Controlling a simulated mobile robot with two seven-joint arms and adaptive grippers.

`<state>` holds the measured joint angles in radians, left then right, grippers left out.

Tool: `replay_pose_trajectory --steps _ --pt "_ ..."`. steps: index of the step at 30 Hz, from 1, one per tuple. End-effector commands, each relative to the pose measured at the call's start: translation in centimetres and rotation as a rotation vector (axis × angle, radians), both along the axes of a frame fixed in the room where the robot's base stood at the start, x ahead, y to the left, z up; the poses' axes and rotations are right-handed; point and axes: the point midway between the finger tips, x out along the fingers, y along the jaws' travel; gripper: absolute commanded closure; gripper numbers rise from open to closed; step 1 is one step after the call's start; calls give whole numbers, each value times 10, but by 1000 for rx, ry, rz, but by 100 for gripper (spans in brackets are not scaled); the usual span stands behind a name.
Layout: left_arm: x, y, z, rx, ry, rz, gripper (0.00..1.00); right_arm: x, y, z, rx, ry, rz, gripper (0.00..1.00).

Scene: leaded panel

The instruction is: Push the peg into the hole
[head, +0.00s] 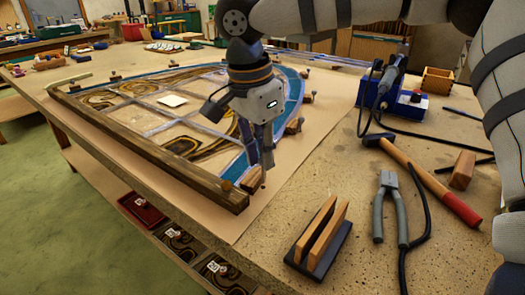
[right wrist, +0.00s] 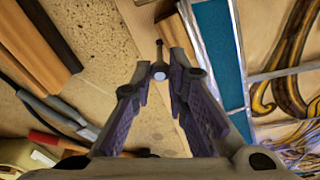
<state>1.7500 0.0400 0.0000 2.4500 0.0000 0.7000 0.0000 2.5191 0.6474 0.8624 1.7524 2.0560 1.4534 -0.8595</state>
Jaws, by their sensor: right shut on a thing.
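My right gripper (head: 261,158) is above the near right corner of the leaded panel (head: 182,101), pointing down. In the right wrist view its fingers (right wrist: 158,72) are closed on a small peg (right wrist: 158,67) with a pale round end and a dark thin shaft. In the head view the fingers mostly hide the peg. The fingertips are close to a short wooden block (head: 251,180) at the panel's edge. I cannot make out the hole or whether the peg touches anything. My left gripper is not in view.
A dark wooden bar (head: 150,150) borders the panel's near side. Brown paper around the panel leaves a bare strip.

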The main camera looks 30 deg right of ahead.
Motion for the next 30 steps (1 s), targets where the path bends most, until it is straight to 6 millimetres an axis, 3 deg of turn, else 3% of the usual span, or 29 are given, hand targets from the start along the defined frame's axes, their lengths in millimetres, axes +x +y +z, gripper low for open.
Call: replay_pose_trajectory --steps 28,29,30 --pt "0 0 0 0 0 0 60 0 0 -21 0 0 0 100" --pt "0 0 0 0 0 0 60 0 0 -21 0 -1 0 81" --pt "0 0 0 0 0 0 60 0 0 -21 0 -1 0 72"
